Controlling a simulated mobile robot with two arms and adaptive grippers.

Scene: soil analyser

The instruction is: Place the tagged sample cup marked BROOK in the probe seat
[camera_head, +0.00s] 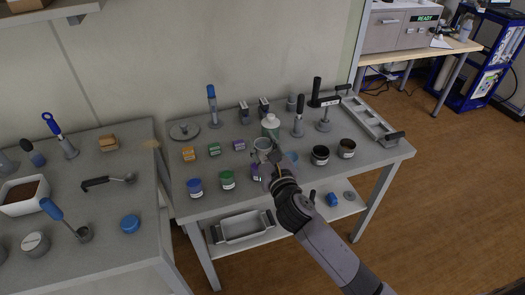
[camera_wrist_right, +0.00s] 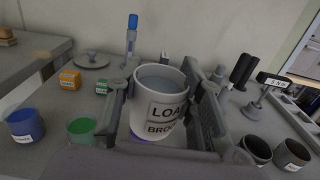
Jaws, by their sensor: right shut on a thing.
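A pale grey-white sample cup (camera_wrist_right: 160,98) is between the fingers of my right gripper (camera_wrist_right: 165,108). My left gripper is not in view. I cannot make out a probe seat. A grey machine (camera_head: 400,28) with a green "READY" display stands on the far bench.
Blue (camera_head: 195,188) and green (camera_head: 227,181) cups stand left of my gripper, dark cups (camera_head: 320,155) to its right. A metal rack (camera_head: 366,118) lies along the right edge. Open floor lies right of the table.

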